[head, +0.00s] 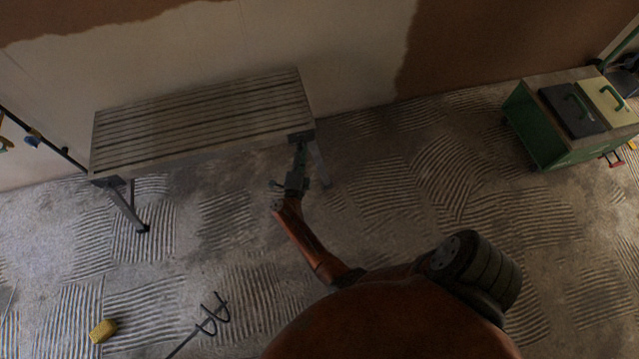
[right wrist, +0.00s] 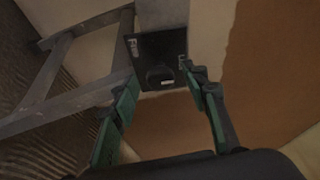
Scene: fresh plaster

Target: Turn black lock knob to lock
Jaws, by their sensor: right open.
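The black lock knob (right wrist: 160,77) is a dark rounded piece on the lower part of a black plate (right wrist: 150,47) with a small white marking, in the right wrist view. The plate also shows as a dark block (head: 300,136) at the right front corner of the slatted bench in the head view. My right gripper (right wrist: 161,80) is open, its green-padded fingers to the left and right of the knob. In the head view my right gripper (head: 299,158) is just below the dark block. Whether the fingers touch the knob I cannot tell. My left gripper is not in view.
The slatted bench (head: 200,118) stands against the partly plastered wall (head: 340,50). A green cart (head: 545,135) with cases stands at the right. A yellow sponge (head: 103,331) and a metal mixing rod (head: 208,322) are on the ridged floor.

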